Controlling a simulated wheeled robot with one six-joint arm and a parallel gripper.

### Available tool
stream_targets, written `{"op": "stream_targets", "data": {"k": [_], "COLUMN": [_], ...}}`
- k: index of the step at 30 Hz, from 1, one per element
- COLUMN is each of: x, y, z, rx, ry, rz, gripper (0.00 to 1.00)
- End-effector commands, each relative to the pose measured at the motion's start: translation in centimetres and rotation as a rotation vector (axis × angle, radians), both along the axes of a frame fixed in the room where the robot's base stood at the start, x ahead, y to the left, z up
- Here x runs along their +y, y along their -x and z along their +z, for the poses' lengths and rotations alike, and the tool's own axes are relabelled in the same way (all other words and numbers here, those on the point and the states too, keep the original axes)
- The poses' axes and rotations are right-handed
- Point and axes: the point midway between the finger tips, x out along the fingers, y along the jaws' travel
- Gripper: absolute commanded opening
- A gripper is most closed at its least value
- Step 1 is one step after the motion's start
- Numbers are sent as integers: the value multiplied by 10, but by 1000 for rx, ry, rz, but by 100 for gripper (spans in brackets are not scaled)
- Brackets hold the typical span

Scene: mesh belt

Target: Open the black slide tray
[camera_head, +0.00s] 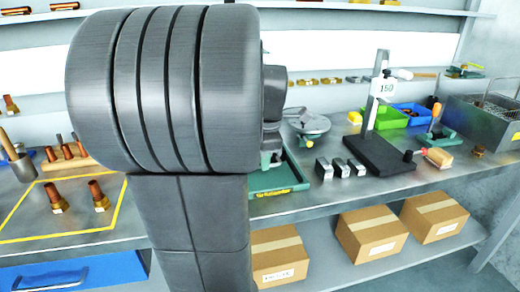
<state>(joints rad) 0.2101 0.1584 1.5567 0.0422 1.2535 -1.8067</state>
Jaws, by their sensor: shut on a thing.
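I cannot make out the black slide tray; my own arm fills the left centre of the picture and hides whatever is behind it. My gripper is hidden behind the arm, so neither its fingers nor what they touch show. A green tray (277,182) with a yellow label on its front edge shows partly, just right of the arm on the bench.
The steel bench (320,205) runs across. A blue drawer (75,272) with a handle is below left. A black-based gauge stand (380,155), dark blocks (340,168) and a grey bin (485,118) stand right. Cardboard boxes (370,233) sit below.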

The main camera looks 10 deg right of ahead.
Motion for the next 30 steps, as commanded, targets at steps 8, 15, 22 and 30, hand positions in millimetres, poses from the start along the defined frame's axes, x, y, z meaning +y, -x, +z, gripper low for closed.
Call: {"op": "stream_targets", "data": {"k": [8,15,22,30], "x": [-3,-3,-3,-3], "y": [61,87,88,88], "z": [2,1,1,1], "rx": [-3,-2,-2,-2], "ry": [1,2,2,2], "rz": [-3,-1,0,0], "gripper": [0,0,0,31]}}
